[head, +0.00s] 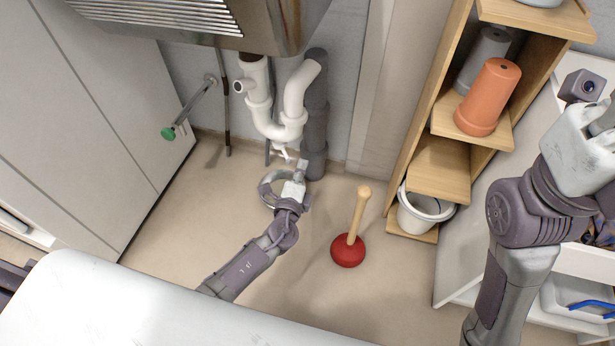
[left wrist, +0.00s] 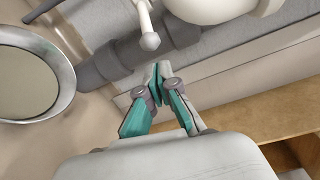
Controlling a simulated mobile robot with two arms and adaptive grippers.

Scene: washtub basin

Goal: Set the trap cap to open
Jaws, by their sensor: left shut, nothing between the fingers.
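The white trap (head: 280,122) hangs under the basin as a U-shaped pipe. At its bottom a small white cap with a handle (head: 284,154) shows in the head view. In the left wrist view the trap's curved underside (left wrist: 215,8) is at the top, and a white handle with a rounded end (left wrist: 150,40) points down from it. My left gripper (head: 301,164) is just below the trap. In the left wrist view its fingertips (left wrist: 158,70) are together and empty, a little below the handle's end and apart from it in the picture.
A metal bowl (left wrist: 62,88) lies on the floor below the trap, partly behind my left gripper. A grey drain pipe (head: 316,120) stands right of the trap. A red plunger (head: 348,252) and wooden shelf (head: 440,168) are further right. A green-ended valve (head: 168,133) is left.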

